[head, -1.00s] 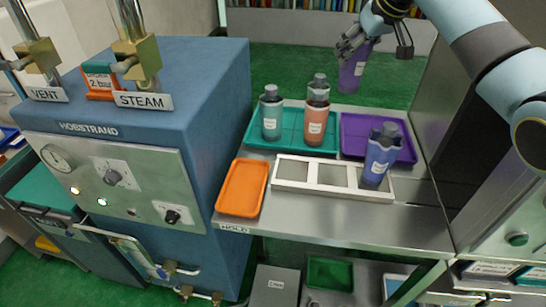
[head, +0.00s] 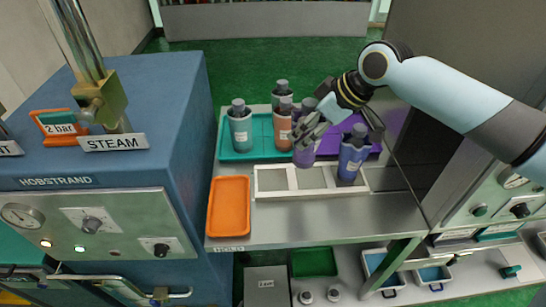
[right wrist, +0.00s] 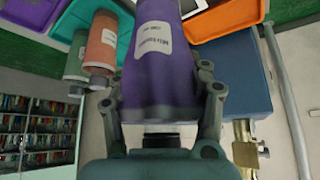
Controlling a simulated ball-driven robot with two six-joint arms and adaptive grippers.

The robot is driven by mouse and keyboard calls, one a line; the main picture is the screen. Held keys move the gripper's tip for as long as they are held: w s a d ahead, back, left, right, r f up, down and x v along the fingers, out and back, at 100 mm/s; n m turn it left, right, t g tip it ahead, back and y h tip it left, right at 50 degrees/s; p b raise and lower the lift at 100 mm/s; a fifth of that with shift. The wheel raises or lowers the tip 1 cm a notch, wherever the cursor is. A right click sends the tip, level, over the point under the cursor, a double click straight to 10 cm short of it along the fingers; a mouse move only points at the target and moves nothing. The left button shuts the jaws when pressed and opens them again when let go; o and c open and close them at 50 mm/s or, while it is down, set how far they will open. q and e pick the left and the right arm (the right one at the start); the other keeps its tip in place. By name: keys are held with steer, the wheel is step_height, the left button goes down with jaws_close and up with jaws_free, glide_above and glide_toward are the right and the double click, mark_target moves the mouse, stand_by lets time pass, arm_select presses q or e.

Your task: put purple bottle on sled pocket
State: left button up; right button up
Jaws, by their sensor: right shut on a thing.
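The purple bottle (head: 304,155) is held in my right gripper (head: 312,128), above the far side of the white sled (head: 262,193); whether it touches anything is hard to tell. In the right wrist view the purple bottle (right wrist: 158,60) with a white label fills the space between the fingers of my right gripper (right wrist: 163,105). The sled has three pockets in a row. A blue bottle (head: 351,158) stands in the right pocket. The left and middle pockets look empty. My left gripper is not in view.
A purple tray (head: 375,148) is partly hidden by my arm. An orange tray (head: 229,207) lies left of the sled.

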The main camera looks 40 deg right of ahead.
steer(key=a+b+x, duration=0.2)
steer(key=b+x, duration=0.8)
steer(key=shift+w+a, duration=0.2)
steer(key=shift+a, duration=0.1)
steer(key=o, duration=1.4)
steer(key=shift+f, duration=0.1)
